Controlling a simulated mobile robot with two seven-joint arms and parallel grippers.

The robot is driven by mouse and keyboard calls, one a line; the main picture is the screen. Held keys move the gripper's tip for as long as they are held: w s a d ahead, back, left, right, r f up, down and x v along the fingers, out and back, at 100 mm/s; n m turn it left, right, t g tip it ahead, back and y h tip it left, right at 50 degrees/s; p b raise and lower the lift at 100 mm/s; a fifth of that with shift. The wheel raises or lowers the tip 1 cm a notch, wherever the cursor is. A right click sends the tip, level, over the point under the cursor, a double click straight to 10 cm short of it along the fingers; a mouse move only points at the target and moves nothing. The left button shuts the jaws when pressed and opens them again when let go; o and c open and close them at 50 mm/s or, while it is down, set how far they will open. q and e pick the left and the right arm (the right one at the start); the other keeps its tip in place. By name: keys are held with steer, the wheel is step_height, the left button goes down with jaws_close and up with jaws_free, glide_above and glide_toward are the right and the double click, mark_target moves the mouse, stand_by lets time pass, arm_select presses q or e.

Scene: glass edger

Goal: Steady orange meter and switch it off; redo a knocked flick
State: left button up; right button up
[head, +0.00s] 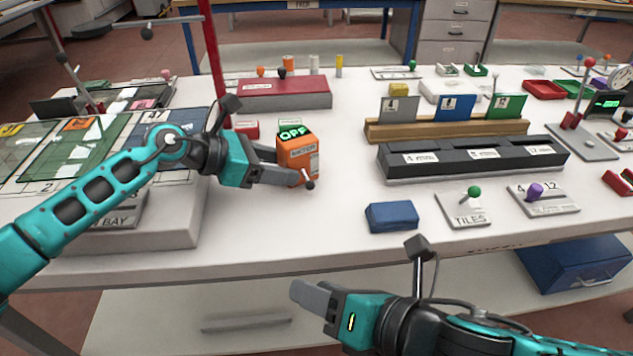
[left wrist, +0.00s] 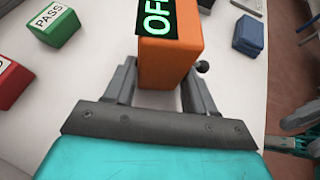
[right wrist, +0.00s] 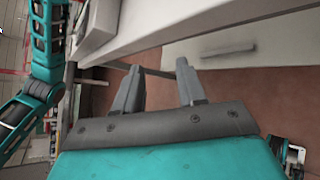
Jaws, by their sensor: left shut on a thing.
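The orange meter (head: 300,162) stands upright on the white table, its top display reading OFF in green. A small lever with a dark ball (head: 309,185) sticks out low on its near side; the ball also shows in the left wrist view (left wrist: 203,66). My left gripper (head: 283,165) is shut around the meter's lower body, one finger on each side, as the left wrist view (left wrist: 157,88) also shows. My right gripper (head: 312,296) is in front of the table's front edge, away from the meter. In the right wrist view its fingers (right wrist: 158,85) stand apart with nothing between them.
A blue block (head: 391,216) lies right of the meter, near a TILES lever plate (head: 463,208). A green PASS block (left wrist: 53,24) and a red block (left wrist: 10,80) stand near the meter. A red post (head: 213,70) rises behind my left gripper.

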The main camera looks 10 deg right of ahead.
step_height(320, 180, up, 4)
steer(key=w+n+y, duration=0.1)
steer(key=w+n, duration=0.2)
steer(key=n, duration=0.1)
steer(key=t+h, duration=0.2)
steer(key=h, duration=0.1)
glide_toward(312, 182)
steer(key=v, duration=0.3)
steer(key=shift+s+f, duration=0.2)
steer(key=shift+f, duration=0.05)
steer(key=shift+w, duration=0.3)
steer(key=x, duration=1.1)
steer(key=shift+w+a+r, duration=0.1)
steer(key=shift+w+a, duration=0.05)
jaws_close()
